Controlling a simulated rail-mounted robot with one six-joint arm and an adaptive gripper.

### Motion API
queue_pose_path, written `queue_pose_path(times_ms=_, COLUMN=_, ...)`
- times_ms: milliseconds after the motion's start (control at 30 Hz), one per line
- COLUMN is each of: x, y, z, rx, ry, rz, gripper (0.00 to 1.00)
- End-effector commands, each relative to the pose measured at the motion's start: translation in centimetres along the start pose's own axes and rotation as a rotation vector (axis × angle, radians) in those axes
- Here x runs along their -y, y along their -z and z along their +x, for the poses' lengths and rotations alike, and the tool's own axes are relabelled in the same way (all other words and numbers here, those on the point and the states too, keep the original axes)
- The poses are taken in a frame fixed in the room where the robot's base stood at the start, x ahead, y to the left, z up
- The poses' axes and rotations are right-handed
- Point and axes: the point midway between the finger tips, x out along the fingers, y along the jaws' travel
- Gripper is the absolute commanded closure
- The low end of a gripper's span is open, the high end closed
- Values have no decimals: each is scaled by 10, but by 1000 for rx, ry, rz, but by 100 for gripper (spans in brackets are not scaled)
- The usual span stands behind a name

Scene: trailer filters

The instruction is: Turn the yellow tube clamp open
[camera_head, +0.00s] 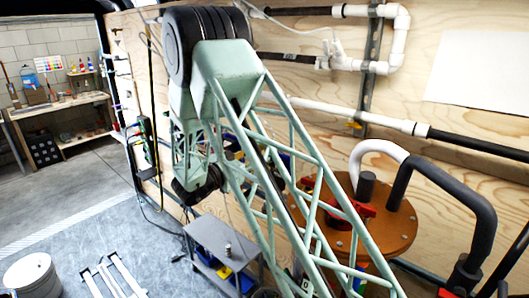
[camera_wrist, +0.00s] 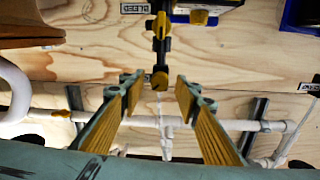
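In the wrist view, a small yellow piece (camera_wrist: 159,81) sits at the end of a black fitting. A thin pale tube runs from it down the picture. It looks like the tube clamp, though a yellow handle (camera_wrist: 160,25) shows higher on the same fitting. My gripper (camera_wrist: 158,96) is open, its yellow-padded fingers on either side of the small yellow piece in the picture. No contact shows, and the depth between them is hard to judge. In the head view my green arm hides the gripper and the clamp cannot be made out.
A plywood wall (camera_wrist: 60,75) carries white pipes (camera_wrist: 240,125) with brackets. In the head view, an orange round lid (camera_head: 395,232) with thick black and white hoses is at the right. A grey cart (camera_head: 222,240) stands below my arm. Open floor (camera_head: 60,210) lies left.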

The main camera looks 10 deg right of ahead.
Motion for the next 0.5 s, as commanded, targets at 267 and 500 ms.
queue_pose_path(times_ms=267, x=0, y=0, z=0, rx=0, ry=0, rz=0, gripper=74)
queue_pose_path(times_ms=500, x=0, y=0, z=0, rx=0, ry=0, rz=0, gripper=94)
